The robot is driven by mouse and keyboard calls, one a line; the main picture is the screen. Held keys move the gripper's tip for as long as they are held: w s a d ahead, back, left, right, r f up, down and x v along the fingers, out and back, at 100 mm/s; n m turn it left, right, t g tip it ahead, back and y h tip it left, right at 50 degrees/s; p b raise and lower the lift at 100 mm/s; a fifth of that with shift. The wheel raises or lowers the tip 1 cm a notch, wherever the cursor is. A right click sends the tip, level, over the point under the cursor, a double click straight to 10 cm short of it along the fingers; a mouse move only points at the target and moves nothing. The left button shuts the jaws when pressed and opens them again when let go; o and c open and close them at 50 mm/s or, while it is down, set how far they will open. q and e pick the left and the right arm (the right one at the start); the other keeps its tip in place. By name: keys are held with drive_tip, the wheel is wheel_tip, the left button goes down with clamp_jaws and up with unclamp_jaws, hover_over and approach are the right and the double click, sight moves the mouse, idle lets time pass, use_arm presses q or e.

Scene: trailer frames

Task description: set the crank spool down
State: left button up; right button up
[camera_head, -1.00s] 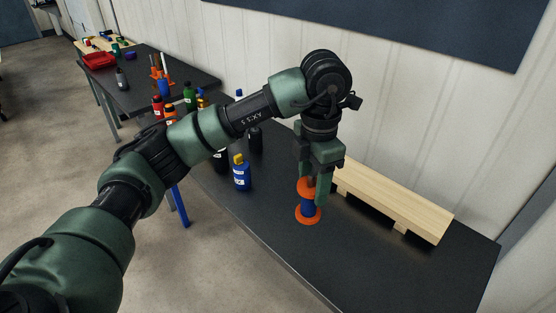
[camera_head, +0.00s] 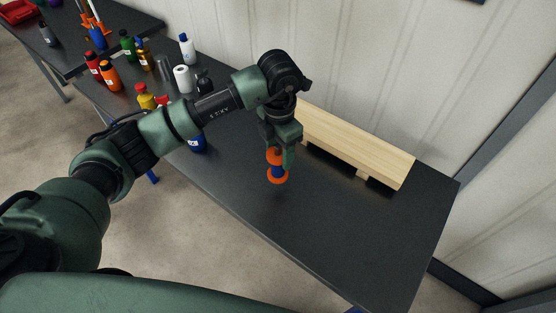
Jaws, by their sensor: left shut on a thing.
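The crank spool (camera_head: 278,171) has orange flanges and a blue middle. It is upright, at or just above the dark table top (camera_head: 330,230), near the front edge. My left gripper (camera_head: 281,152) points down from above and is shut on the spool's upper part. The fingers hide part of the upper flange. I cannot tell whether the spool's base touches the table. My right gripper is not in view.
A pale wooden pallet-like stand (camera_head: 360,146) lies behind the spool along the wall. Several bottles, including an orange one (camera_head: 110,76) and a blue one (camera_head: 197,143), stand to the left. The table's right part is clear.

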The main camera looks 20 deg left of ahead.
sight(279, 168)
use_arm(q)
drive_tip(key=shift+f, duration=0.95)
drive_tip(key=shift+s+f+p, duration=0.1)
drive_tip(key=shift+f+p, duration=0.2)
drive_tip(key=shift+f, duration=0.05)
wheel_tip(279, 168, down, 3)
drive_tip(key=shift+f+p, duration=0.2)
drive_tip(key=shift+p, duration=0.25)
drive_tip(key=shift+f, duration=0.2)
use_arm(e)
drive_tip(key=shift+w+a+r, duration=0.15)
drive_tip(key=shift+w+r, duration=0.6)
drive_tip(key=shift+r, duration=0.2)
use_arm(q)
drive_tip(key=o, duration=1.1)
drive_tip(key=shift+f, duration=0.15)
drive_tip(key=o, duration=0.4)
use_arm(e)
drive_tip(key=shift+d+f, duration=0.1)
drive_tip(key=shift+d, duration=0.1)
use_arm(q)
drive_tip(key=shift+o, duration=0.2)
drive_tip(key=shift+r, duration=0.2)
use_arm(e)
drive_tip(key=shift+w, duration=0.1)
